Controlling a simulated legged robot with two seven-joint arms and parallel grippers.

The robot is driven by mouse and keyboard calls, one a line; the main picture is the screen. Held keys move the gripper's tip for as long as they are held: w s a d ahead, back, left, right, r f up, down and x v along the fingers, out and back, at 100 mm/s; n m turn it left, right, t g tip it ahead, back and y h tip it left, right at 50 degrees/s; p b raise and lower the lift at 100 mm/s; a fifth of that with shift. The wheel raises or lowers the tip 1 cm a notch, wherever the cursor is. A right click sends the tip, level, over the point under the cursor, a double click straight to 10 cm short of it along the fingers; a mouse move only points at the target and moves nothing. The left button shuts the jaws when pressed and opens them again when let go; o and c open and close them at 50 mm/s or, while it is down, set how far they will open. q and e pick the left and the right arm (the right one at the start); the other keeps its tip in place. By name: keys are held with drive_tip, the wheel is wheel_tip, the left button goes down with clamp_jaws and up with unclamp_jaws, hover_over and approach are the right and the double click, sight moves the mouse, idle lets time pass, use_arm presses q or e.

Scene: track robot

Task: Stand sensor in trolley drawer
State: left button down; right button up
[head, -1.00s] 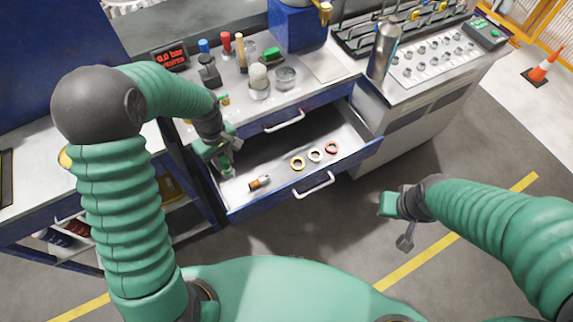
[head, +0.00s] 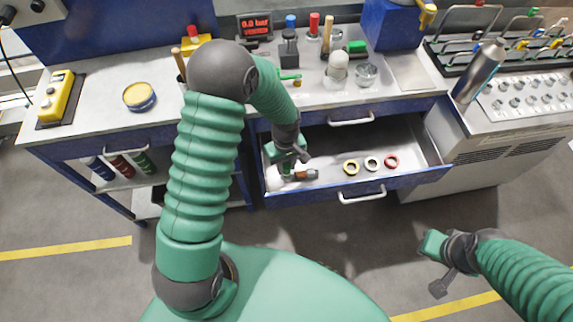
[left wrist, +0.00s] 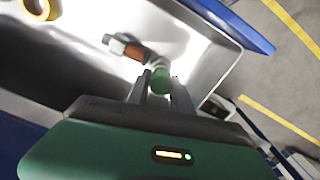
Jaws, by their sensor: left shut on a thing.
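The blue trolley drawer (head: 330,192) is pulled out, with its pale inside showing. My left gripper (head: 288,158) is over the drawer's left end, pointing down. In the left wrist view its two fingers (left wrist: 160,88) are shut on a small green-ended cylinder (left wrist: 160,79), which looks like the sensor. Most of it is hidden by the fingers, and I cannot tell whether it touches the drawer floor. A brown-and-metal fitting (head: 305,174) lies on its side close by in the drawer. My right gripper (head: 436,266) is outside, right of the drawer front; its jaw gap is unclear.
Three rings, yellow (head: 351,167), white (head: 372,164) and red (head: 391,161), lie in the drawer's middle. The worktop (head: 200,88) above holds bottles, a cup (head: 366,73) and a display (head: 254,27). A grey cabinet (head: 490,145) stands right. The floor in front is clear.

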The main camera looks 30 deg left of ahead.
use_arm(q)
drive_tip(key=shift+a, duration=0.15)
drive_tip(key=c, duration=1.1)
unclamp_jaws()
wheel_tip(320, 180, up, 12)
drive_tip(key=p, duration=0.2)
drive_tip(key=s+d+r+m+t, duration=0.1)
drive_tip(key=s+m, duration=0.2)
drive_tip(key=s+d+r+m, duration=0.1)
drive_tip(key=s+m, duration=0.3)
drive_tip(key=s+d+r+m+t, duration=0.1)
drive_tip(key=s+d+m, duration=0.1)
drive_tip(key=s+m, duration=0.1)
drive_tip(key=shift+s+r+m+t, duration=0.15)
drive_tip(key=shift+r+m+t, duration=0.15)
drive_tip(key=shift+r, duration=0.05)
